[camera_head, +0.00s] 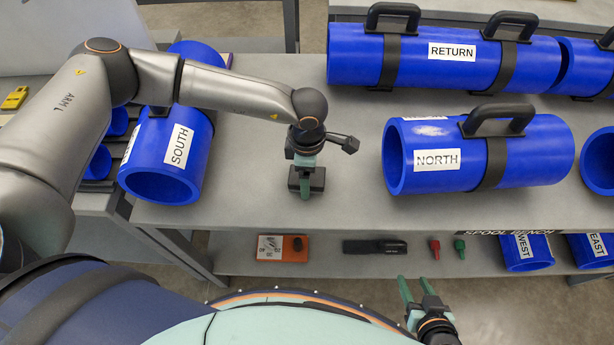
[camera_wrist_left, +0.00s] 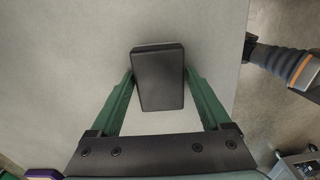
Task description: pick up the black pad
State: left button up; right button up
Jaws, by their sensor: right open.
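The black pad (camera_head: 317,180) is at the front of the grey bench, below my left gripper (camera_head: 304,176), which partly covers it in the head view. In the left wrist view the pad (camera_wrist_left: 158,80) is a dark block between the two green fingertips of the left gripper (camera_wrist_left: 160,76). The fingertips lie close along its two sides; whether they press on it cannot be told. My right gripper (camera_head: 417,288) is open and empty, low in front of the bench.
Blue pipes labelled SOUTH (camera_head: 165,150), NORTH (camera_head: 437,157) and RETURN (camera_head: 440,58) lie on the bench (camera_head: 300,230). The shelf below holds an orange item (camera_head: 270,248), a black tool (camera_head: 374,246) and small red and green pieces. Bare bench surrounds the pad.

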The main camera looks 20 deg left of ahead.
pick_arm(q)
jog(key=c, duration=1)
jog(key=shift+c, duration=0.2)
jog(key=shift+r, duration=0.55)
notch_tip(320, 180, up, 2)
jog(key=shift+r, duration=0.2)
jog(key=s+d+r+b, duration=0.2)
jog(key=s+d+r, duration=0.6)
jog(key=s, duration=0.3)
jog(key=shift+s+r+b, duration=0.2)
jog(key=shift+r+b, duration=0.2)
jog(key=shift+r, duration=0.4)
jog(key=shift+d, duration=0.1)
